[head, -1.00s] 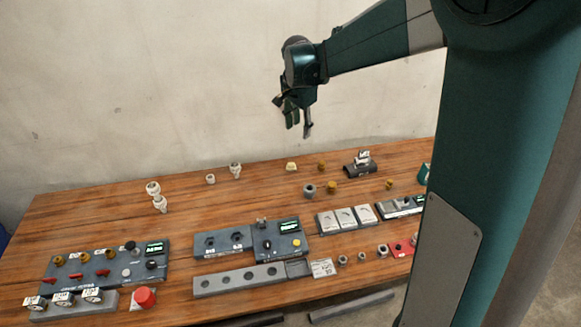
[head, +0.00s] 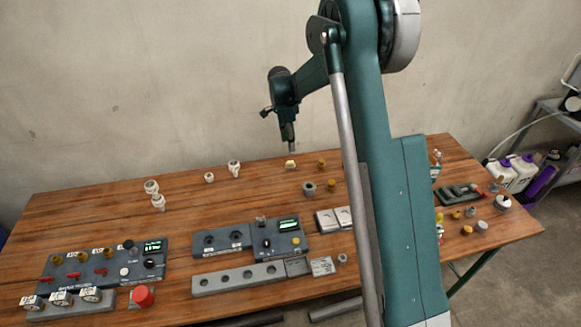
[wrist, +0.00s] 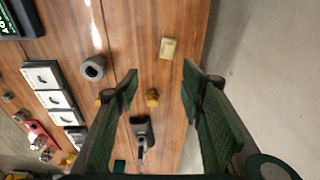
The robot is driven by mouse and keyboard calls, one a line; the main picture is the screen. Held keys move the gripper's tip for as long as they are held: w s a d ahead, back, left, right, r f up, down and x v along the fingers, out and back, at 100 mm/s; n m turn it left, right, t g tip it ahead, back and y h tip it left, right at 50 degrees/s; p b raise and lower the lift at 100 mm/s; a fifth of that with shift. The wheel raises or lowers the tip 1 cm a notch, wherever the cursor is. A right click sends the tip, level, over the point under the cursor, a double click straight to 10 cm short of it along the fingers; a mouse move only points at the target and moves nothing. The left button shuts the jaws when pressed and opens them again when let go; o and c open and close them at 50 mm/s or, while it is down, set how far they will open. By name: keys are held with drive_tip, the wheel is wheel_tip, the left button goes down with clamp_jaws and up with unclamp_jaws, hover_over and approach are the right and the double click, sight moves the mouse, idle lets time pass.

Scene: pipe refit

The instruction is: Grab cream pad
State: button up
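The cream pad (head: 291,164) is a small pale block lying on the wooden table near its back edge in the head view. In the wrist view the cream pad (wrist: 168,48) lies flat on the wood, ahead of the fingers and between their lines. My gripper (head: 291,148) hangs above the back of the table, over the pad's area. The pad is apart from both fingers.
A brass fitting (wrist: 152,97) and a grey ring (wrist: 93,68) stand near the pad. A dark block with a fitting (wrist: 143,130) lies farther off. White fittings (head: 234,167) stand left of the pad. The table's back edge and wall are close behind it.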

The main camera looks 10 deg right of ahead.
drive_tip(key=m, duration=0.2)
hover_over(290, 162)
drive_tip(key=shift+g, duration=0.3)
drive_tip(key=f, duration=0.7)
drive_tip(key=shift+w+a, duration=0.3)
drive_tip(key=shift+w, duration=0.1)
drive_tip(key=shift+f, duration=0.1)
drive_tip(key=shift+d+f, duration=0.2)
drive_tip(key=shift+f, duration=0.95)
drive_tip(key=shift+f, duration=0.1)
drive_tip(key=shift+s+d+f+b, duration=0.15)
drive_tip(key=shift+f+b, duration=0.05)
drive_tip(key=shift+f, duration=1.05)
drive_tip(key=shift+s+d+f+b, duration=0.1)
drive_tip(key=shift+f+b, duration=0.1)
drive_tip(key=shift+f, duration=1.05)
drive_tip(key=c, duration=0.9)
